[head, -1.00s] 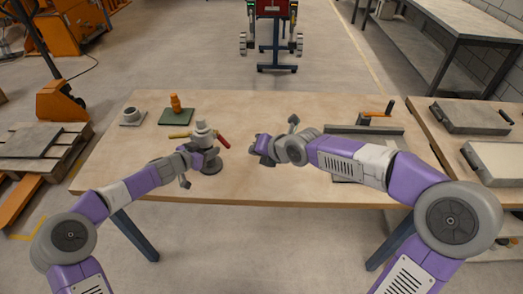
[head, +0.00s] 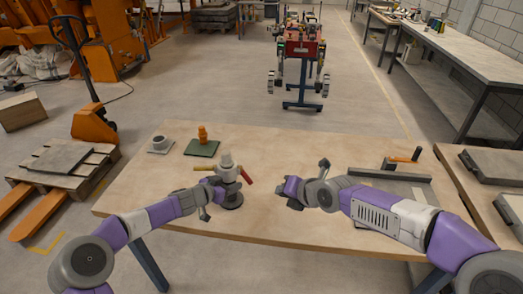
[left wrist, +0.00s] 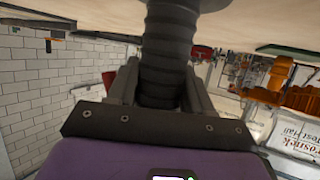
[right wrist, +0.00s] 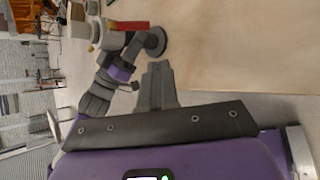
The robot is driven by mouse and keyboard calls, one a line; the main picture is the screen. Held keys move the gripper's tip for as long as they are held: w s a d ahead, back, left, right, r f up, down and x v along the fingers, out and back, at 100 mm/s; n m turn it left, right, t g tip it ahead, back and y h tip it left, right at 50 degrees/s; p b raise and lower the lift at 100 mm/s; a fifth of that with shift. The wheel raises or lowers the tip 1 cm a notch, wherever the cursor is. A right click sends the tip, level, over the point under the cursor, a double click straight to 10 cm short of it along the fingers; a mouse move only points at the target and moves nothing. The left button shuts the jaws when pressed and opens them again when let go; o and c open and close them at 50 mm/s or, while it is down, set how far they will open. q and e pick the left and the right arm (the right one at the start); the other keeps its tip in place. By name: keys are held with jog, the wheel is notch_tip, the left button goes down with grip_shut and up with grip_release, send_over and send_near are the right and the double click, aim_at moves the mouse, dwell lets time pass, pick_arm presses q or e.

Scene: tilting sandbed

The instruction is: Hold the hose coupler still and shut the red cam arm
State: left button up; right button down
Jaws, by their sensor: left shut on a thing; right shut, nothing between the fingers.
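The hose coupler (head: 227,172) stands upright on a round dark base on the wooden table, left of the middle. Its red cam arm (head: 246,176) sticks out to the right; a yellow arm (head: 204,167) sticks out to the left. My left gripper (head: 217,188) is shut on the coupler's lower part; the left wrist view shows dark ribbed hose (left wrist: 167,50) between its fingers. My right gripper (head: 291,194) is shut and empty, right of the coupler and apart from it. The right wrist view shows its closed fingertips (right wrist: 157,70) near the coupler and red arm (right wrist: 95,30).
At the back left of the table are a grey ring-shaped part (head: 160,144) and an orange fitting (head: 203,135) on a green plate (head: 202,149). A grey tray (head: 388,176) and an orange-handled crank (head: 404,160) are at the right. The table middle is clear.

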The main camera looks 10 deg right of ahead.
jog(key=f+y, duration=0.1)
jog(key=f, duration=0.1)
jog(key=m+t+y, duration=0.1)
jog(key=m+y, duration=0.1)
jog(key=y, duration=0.1)
send_near(249, 179)
jog(key=x, duration=0.7)
jog(key=shift+s+f, duration=0.1)
dwell(0.5)
